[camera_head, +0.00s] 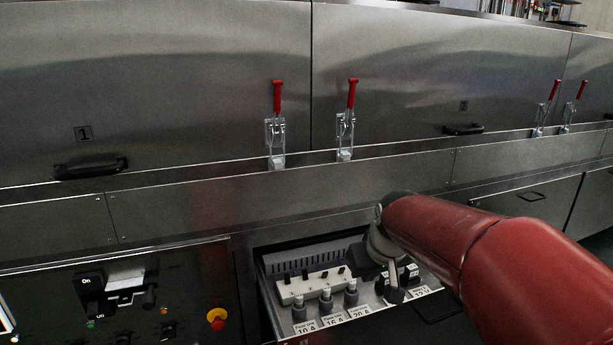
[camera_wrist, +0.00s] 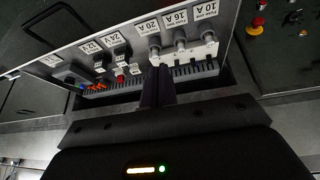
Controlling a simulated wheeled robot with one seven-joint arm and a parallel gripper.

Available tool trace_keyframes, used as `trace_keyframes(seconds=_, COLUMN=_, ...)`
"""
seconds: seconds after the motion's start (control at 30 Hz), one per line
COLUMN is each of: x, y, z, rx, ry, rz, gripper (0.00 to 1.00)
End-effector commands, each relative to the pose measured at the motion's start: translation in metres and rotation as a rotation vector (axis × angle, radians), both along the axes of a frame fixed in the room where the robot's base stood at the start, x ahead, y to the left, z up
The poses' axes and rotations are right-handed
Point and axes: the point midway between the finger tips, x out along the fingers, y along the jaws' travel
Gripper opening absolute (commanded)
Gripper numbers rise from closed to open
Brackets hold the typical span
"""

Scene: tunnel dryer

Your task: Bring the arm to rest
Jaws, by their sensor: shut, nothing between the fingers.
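My red arm reaches in from the lower right of the head view, over the open electrical drawer (camera_head: 277,312).
The drawer holds fuse holders (camera_head: 326,300) and a white switch strip (camera_head: 311,287), labelled in amps. Left of it is a control panel with a red-yellow emergency stop (camera_head: 216,318). Red-handled latches (camera_head: 277,98) (camera_head: 351,95) stand along the dryer's steel hoods (camera_head: 200,80).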

Motion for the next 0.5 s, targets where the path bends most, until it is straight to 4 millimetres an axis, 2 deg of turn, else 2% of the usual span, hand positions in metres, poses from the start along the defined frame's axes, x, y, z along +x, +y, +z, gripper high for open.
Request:
trace_keyframes(seconds=0.03, x=-0.028, y=0.000, z=0.020, rx=-0.006, ry=-0.006, rz=-0.018, gripper=0.00)
trace_keyframes(seconds=0.1, x=-0.064, y=-0.001, z=0.033, rx=-0.006, ry=-0.007, rz=-0.053, gripper=0.00)
trace_keyframes(seconds=0.3, x=-0.157, y=-0.008, z=0.047, rx=0.014, ry=-0.010, rz=-0.145, gripper=0.00)
trace_keyframes(seconds=0.4, x=-0.190, y=-0.011, z=0.045, rx=0.031, ry=-0.010, rz=-0.180, gripper=0.00)
trace_keyframes(seconds=0.5, x=-0.210, y=-0.013, z=0.040, rx=0.044, ry=-0.008, rz=-0.202, gripper=0.00)
